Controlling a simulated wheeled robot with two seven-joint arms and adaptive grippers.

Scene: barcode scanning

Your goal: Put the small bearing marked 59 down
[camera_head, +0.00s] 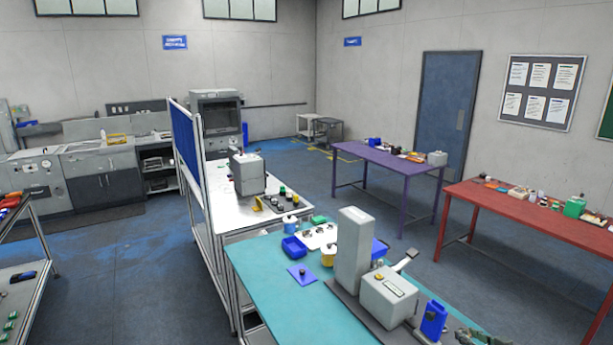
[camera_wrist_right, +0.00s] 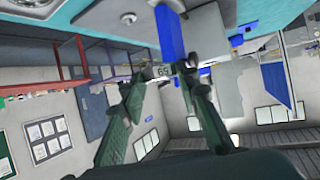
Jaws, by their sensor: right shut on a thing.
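My right gripper (camera_head: 478,337) shows at the bottom right of the head view, beside the teal table (camera_head: 275,300). In the right wrist view, its two dark green fingers (camera_wrist_right: 164,82) close on a small bearing (camera_wrist_right: 162,70) with a number label that appears upside down. The bearing is held at the fingertips, clear of the table; I cannot make it out in the head view. A blue mat (camera_head: 301,275) with a small dark part on it lies on the teal table. My left gripper is not in view.
A grey machine with a tall column (camera_head: 352,250) and a box (camera_head: 389,297) stands on the teal table. A blue holder (camera_head: 433,319) stands between it and my right gripper. A blue bin (camera_head: 293,248) stands farther back. The table's front left part is clear.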

